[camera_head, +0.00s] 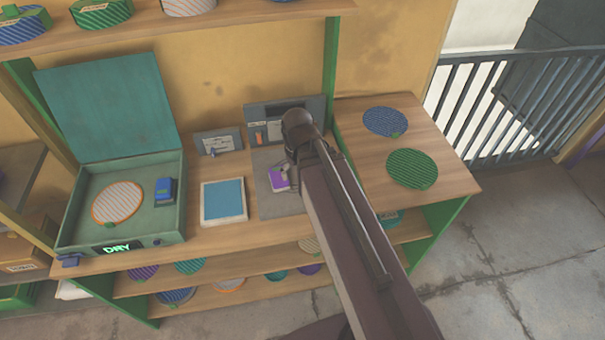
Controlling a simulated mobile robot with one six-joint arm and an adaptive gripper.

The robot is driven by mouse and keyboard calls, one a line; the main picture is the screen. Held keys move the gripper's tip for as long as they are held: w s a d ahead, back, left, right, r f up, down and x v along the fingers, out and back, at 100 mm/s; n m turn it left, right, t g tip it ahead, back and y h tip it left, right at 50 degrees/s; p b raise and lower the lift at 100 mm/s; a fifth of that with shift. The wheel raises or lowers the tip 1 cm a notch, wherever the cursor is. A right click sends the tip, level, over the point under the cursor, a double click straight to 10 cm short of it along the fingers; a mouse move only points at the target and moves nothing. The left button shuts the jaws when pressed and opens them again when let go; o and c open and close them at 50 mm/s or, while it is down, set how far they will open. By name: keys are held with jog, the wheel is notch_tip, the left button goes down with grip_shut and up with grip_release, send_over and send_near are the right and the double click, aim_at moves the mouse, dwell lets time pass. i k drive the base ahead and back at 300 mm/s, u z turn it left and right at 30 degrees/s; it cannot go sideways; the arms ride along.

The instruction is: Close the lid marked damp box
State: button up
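A green-grey box (75,215) stands at the left of the wooden bench. Its teal lid (108,105) is open, tilted up and back at the rear. The lit sign on the box front (124,248) reads "DRY"; I see no "damp" mark. Inside lie an orange-and-white striped disc (118,202) and a small blue block (165,190). My arm reaches in from the lower right and its dark joint is above the bench, well right of the box. My gripper is not distinguishable, hidden behind the arm or out of sight.
A blue pad in a pale frame (223,200) lies right of the box. A grey mat (275,205) with a purple item (279,179) lies beside my arm. Blue (384,121) and green (412,169) discs lie on the right side table (450,182). A shelf (235,15) overhangs the bench.

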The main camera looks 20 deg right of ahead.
aim_at(115, 107)
jog(key=u, duration=1.25)
